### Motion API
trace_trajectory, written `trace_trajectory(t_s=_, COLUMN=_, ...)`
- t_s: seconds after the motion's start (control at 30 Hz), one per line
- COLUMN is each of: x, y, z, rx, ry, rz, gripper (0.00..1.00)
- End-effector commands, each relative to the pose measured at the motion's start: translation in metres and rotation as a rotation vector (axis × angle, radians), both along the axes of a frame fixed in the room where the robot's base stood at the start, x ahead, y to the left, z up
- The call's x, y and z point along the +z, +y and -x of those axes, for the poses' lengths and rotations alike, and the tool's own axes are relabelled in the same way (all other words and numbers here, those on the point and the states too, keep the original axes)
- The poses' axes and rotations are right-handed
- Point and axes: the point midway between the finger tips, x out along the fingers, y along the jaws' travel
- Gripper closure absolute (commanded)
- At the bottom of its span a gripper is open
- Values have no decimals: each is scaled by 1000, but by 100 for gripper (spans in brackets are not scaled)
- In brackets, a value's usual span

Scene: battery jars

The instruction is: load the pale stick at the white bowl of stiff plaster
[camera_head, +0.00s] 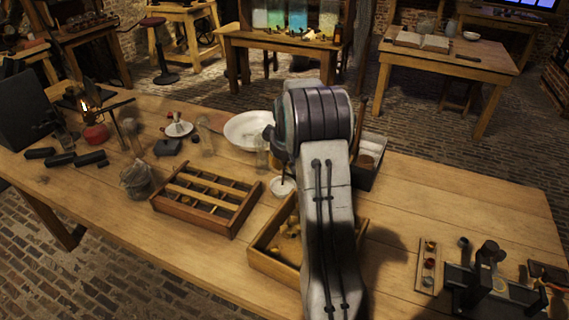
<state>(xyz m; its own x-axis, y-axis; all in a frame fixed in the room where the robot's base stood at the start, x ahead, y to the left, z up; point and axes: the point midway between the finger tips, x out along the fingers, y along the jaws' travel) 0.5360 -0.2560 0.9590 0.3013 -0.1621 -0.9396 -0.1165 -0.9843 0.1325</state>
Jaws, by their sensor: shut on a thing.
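A small white bowl (282,187) stands on the workbench, just right of the slatted wooden box and below the large white dish. My gripper (275,158) is mostly hidden behind my own arm. A dark part of it shows at the arm's left edge, above the small bowl. It is shut on a thin stick, of which only a short length may show over the bowl. I cannot make out the stick's colour or whether its tip touches the plaster. The plaster's surface is too small to read.
A slatted wooden box (207,199) and an open wooden tray (273,268) with small pieces flank the small bowl. A large white dish (247,130) and a glass jar (262,158) stand close behind.

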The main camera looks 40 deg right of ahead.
Motion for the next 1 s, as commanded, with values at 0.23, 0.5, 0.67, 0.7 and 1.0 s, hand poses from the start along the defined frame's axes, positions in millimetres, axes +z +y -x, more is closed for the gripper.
trace_trajectory(t_s=0.23, x=-3, y=0, z=0, rx=0, ry=0, rz=0, gripper=100)
trace_trajectory(t_s=0.5, x=-6, y=0, z=0, rx=0, ry=0, rz=0, gripper=100)
trace_trajectory(t_s=0.67, x=-8, y=0, z=0, rx=0, ry=0, rz=0, gripper=100)
trace_trajectory(t_s=0.7, x=-8, y=0, z=0, rx=0, ry=0, rz=0, gripper=100)
trace_trajectory(t_s=1.0, x=-12, y=0, z=0, rx=0, ry=1, rz=0, gripper=100)
